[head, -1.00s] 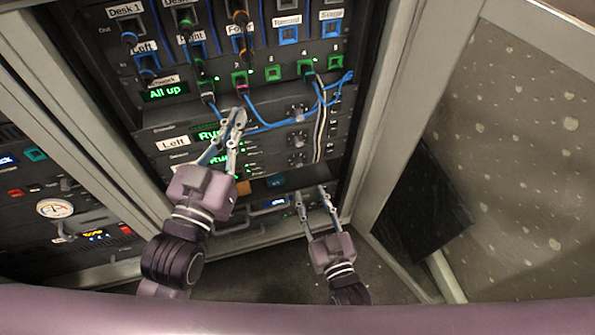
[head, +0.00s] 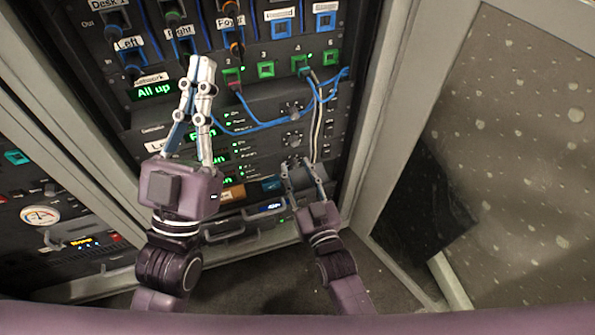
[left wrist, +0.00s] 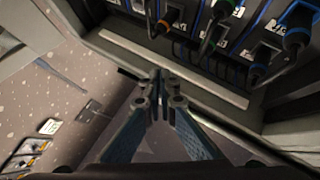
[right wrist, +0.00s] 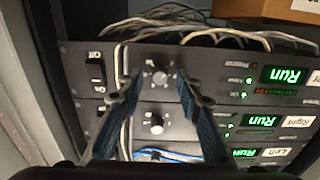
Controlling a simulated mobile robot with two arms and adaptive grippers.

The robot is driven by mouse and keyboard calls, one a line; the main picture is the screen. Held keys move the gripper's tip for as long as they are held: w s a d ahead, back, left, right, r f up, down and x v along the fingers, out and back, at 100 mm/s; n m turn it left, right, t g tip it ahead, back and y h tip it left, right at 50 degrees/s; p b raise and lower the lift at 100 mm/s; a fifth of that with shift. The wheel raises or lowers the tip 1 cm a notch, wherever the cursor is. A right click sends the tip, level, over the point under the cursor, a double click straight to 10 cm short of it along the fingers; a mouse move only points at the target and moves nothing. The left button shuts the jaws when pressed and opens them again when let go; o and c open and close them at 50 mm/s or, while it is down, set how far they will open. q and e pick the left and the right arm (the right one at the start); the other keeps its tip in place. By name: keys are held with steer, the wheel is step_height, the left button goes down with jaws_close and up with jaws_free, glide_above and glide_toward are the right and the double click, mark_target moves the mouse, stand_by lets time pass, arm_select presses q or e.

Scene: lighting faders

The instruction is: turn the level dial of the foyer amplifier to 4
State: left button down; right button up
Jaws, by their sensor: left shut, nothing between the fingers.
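Stacked amplifiers sit in the rack, with a Left label (head: 160,147) in the head view. The right wrist view is upside down and shows Left (right wrist: 272,164) and Right (right wrist: 298,130) labels. The amplifier past the Right one has a round dial (right wrist: 159,76); its name label is out of view. My right gripper (right wrist: 160,90) is open, its fingers on either side of that dial in the picture; contact and the dial's setting cannot be told. In the head view my right gripper (head: 296,163) hides this dial. My left gripper (head: 202,62) is shut and empty before the rack.
Blue cables (head: 250,125) and pale cables (head: 316,135) hang beside the dials. Another dial (right wrist: 150,123) is close to my right fingers. A power switch (right wrist: 96,75) is left of the dial. Patch plugs (head: 128,43) fill the upper rack.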

jaws_close()
stand_by(0.3)
